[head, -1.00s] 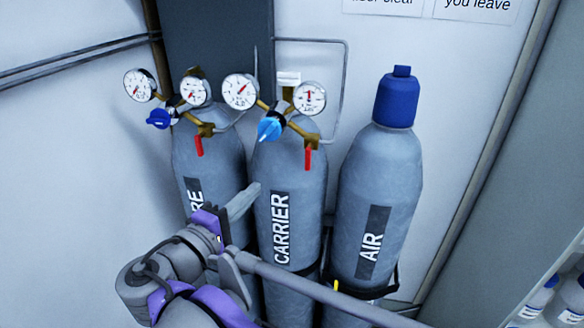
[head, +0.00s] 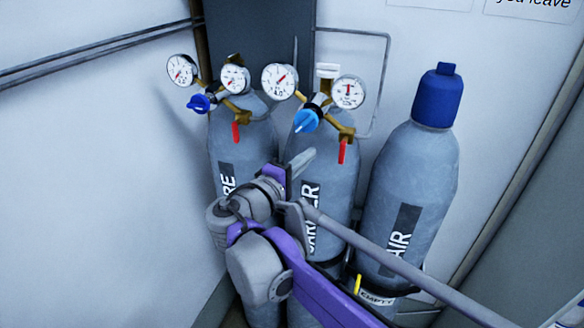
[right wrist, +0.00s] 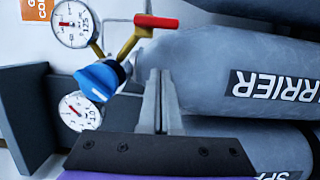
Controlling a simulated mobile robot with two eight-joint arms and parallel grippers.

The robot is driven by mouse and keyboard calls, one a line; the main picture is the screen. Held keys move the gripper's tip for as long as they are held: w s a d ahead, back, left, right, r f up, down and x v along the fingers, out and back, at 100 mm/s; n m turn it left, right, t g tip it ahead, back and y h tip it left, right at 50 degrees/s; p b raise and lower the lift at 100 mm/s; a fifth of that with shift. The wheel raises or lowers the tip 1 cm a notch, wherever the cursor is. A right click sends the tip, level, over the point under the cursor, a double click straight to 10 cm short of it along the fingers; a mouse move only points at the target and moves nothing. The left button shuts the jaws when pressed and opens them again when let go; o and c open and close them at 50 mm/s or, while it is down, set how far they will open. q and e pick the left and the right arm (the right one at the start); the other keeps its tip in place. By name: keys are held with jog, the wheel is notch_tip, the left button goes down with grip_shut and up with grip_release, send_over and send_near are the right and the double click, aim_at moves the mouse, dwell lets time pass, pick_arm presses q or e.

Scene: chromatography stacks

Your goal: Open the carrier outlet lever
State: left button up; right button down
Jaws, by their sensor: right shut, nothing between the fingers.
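The carrier cylinder (head: 335,200) is the grey middle one; its label is partly hidden behind my right arm. Its regulator has a light blue knob (head: 306,121) and a red outlet lever (head: 342,151) that hangs down beside the neck. My right gripper (head: 309,155) is shut and empty, in front of the cylinder's shoulder, left of the lever and below the knob. In the right wrist view, the closed fingers (right wrist: 159,76) point up toward the red lever (right wrist: 156,21), with a gap between. The light blue knob (right wrist: 100,78) is left of the fingers. My left gripper is not in view.
The spare cylinder (head: 250,148) stands at the left with a dark blue knob (head: 199,103) and its own red lever (head: 236,132). The air cylinder (head: 425,165) with a blue cap (head: 438,97) stands at the right. Pressure gauges (head: 280,80) crowd above the knobs.

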aim_at(342, 153)
jog(key=d, duration=0.2)
jog(key=s+d, duration=0.1)
jog(key=d, duration=0.1)
